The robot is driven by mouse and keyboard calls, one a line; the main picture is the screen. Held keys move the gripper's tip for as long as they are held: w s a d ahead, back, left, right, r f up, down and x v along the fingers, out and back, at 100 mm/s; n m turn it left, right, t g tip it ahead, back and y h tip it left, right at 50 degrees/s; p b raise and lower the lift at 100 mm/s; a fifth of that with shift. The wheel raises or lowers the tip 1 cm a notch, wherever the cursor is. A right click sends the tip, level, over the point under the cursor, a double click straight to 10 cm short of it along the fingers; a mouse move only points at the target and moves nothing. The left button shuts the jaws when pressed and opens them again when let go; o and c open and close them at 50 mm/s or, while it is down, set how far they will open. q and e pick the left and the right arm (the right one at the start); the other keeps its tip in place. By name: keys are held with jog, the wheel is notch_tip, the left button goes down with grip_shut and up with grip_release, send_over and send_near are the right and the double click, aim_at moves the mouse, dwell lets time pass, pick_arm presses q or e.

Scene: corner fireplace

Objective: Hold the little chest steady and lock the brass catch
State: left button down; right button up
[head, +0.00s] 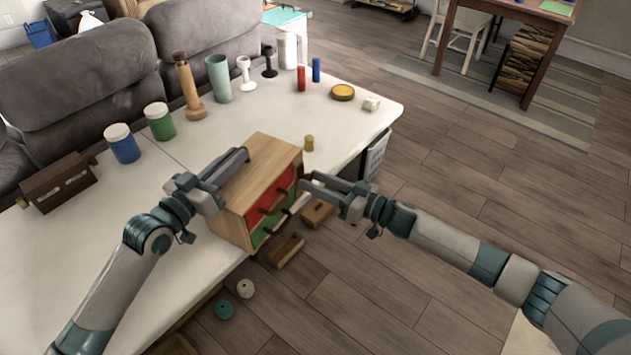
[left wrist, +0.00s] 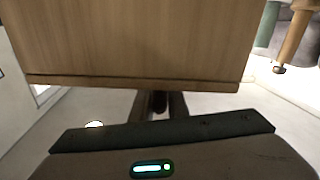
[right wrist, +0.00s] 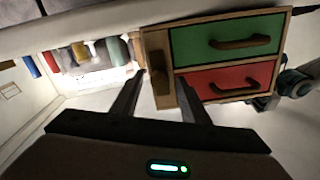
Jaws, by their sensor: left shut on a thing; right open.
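The little wooden chest (head: 262,158), with red and green drawers, stands upright at the white table's front edge. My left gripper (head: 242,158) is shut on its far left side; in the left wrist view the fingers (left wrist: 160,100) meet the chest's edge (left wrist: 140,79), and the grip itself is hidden. My right gripper (head: 306,183) is open in front of the chest's right side. In the right wrist view a brown upright bar (right wrist: 158,82) on a plain wooden panel shows between the fingertips; contact cannot be told. No clearly brass catch can be made out.
A dark brown box (head: 57,183) lies at the left of the table (head: 350,133). Jars, cups and cylinders stand along the back. A small wooden peg (head: 309,143) stands close behind the chest. Small wooden pieces (head: 286,250) show below the chest front.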

pick_arm(q)
jog(key=shift+f, duration=0.1)
pick_arm(e)
jog(key=shift+w+a, duration=0.1)
jog(key=shift+a, duration=0.05)
grip_shut()
